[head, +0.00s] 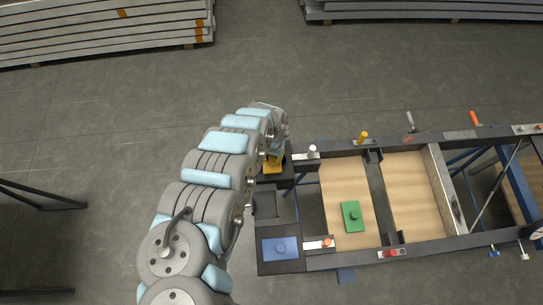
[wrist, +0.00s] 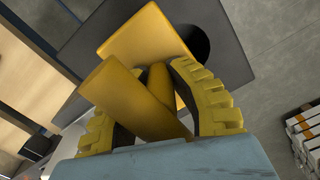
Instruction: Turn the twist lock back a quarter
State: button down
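The yellow twist lock (wrist: 143,35) shows in the wrist view as a flat block on a dark plate, with a round post and a slanted bar (wrist: 130,95) in front of it. My gripper (wrist: 146,92) has its two ribbed yellow fingers on either side of the post and bar. The fingers stand apart; whether they press on the bar cannot be told. In the head view, yellow parts (head: 273,163) show at the end of my arm, over the frame's left end. The arm hides most of the gripper there.
The container frame (head: 377,200) extends right, with wooden panels, a green plate (head: 353,216), a blue plate (head: 280,248) and a white peg (head: 312,151) near my gripper. Several coloured handles stand along its far rail. Stacked panels (head: 110,30) lie at the back.

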jog(key=shift+r+n+p, duration=0.1)
jog(key=shift+n+p, duration=0.4)
jog(key=shift+n, duration=1.7)
jog(key=n, duration=0.2)
jog(key=shift+n+p, duration=0.3)
jog(key=shift+n, duration=0.9)
jog(key=shift+f+n+b, duration=0.2)
jog(key=shift+n+b, duration=0.2)
jog(key=shift+n, duration=0.6)
jog(key=shift+s+n+b, duration=0.1)
jog(key=shift+n+b, duration=0.45)
jog(key=shift+n, duration=0.65)
